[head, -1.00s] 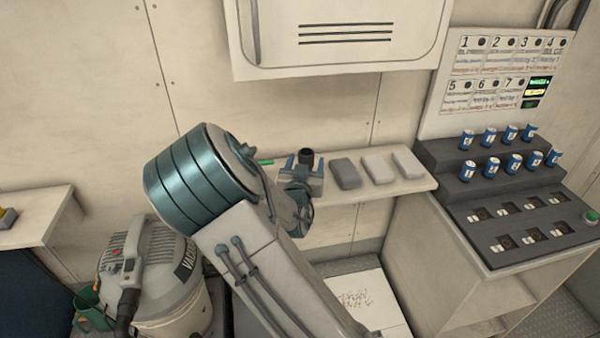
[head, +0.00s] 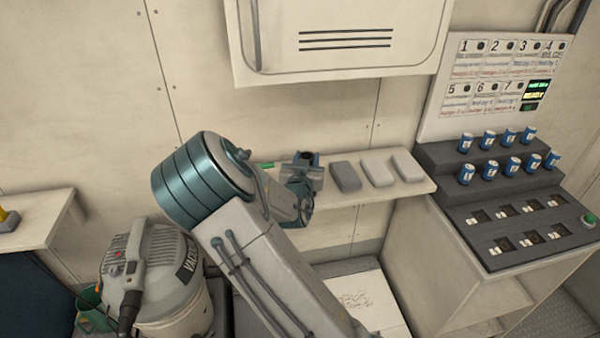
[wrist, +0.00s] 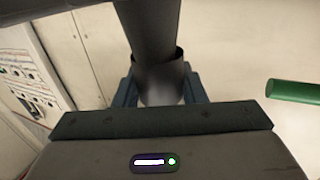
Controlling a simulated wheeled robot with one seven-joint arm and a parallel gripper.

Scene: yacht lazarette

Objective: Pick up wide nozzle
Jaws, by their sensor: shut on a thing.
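The wide nozzle appears to be the dark, round, tube-like piece (head: 306,155) at the left part of the wall shelf. In the wrist view the dark nozzle (wrist: 158,50) runs upward from a wider round collar between the blue-grey fingers. My gripper (head: 303,162) is shut on it, with a finger on each side; it also shows in the wrist view (wrist: 160,92). The nozzle's lower end is hidden by my gripper in the head view. I cannot tell whether it still touches the shelf.
A wall cabinet (head: 340,40) hangs above. A vacuum (head: 155,275) stands lower left; a stepped console (head: 500,200) is right.

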